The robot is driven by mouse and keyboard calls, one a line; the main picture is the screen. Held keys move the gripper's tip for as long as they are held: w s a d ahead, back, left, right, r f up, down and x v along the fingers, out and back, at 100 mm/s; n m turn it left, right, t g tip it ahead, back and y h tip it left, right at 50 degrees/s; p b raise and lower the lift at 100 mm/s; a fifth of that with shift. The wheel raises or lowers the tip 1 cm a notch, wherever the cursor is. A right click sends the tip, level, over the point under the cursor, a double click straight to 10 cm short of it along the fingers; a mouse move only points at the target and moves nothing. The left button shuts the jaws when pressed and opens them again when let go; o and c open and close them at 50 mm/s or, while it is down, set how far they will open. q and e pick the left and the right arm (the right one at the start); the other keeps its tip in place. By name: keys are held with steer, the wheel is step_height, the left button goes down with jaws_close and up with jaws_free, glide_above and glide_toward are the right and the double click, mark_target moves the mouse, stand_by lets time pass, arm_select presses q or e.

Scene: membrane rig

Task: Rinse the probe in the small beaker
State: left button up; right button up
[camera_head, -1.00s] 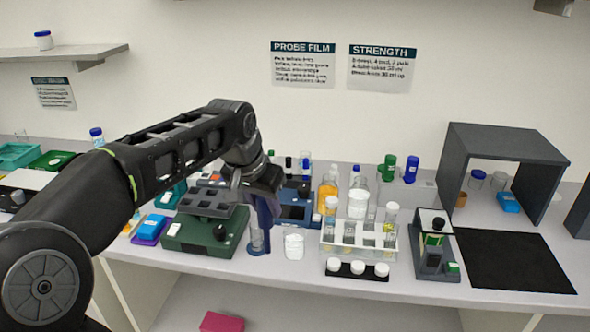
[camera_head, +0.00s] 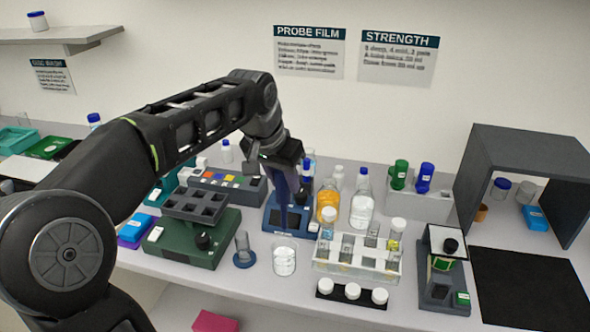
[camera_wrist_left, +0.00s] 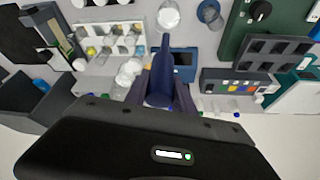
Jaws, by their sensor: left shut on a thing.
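My left gripper (camera_head: 284,165) is shut on the blue probe (camera_head: 283,207), which hangs down, tip lowest. The small clear beaker (camera_head: 284,260) stands on the bench just below the tip in the head view. The tip appears above or behind the rim, outside the beaker; the exact gap is hard to judge. In the left wrist view the probe (camera_wrist_left: 163,72) points towards the beaker (camera_wrist_left: 168,16), with the tip short of it. The clear cylinder on a blue base (camera_head: 243,250) stands empty left of the beaker. My right gripper is not in view.
A green device (camera_head: 190,240) stands left of the cylinder. A white tube rack (camera_head: 345,270) stands close right of the beaker, with a black strip of white-capped jars (camera_head: 352,294) in front. A blue device (camera_head: 270,221) and bottles (camera_head: 361,205) stand behind.

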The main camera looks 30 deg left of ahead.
mark_target(283, 192)
arm_select(q)
steer(key=shift+s+r, duration=0.15)
steer(key=shift+s, duration=0.2)
steer(key=shift+w+f+b, duration=0.15)
steer(key=shift+f+b, duration=0.15)
steer(key=shift+f, duration=0.2)
steer(key=shift+f+b, duration=0.95)
steer(key=shift+f, duration=0.2)
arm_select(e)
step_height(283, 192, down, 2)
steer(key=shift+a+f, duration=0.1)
arm_select(q)
steer(key=shift+r, duration=0.1)
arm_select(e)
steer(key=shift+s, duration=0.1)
arm_select(q)
steer(key=shift+a, duration=0.1)
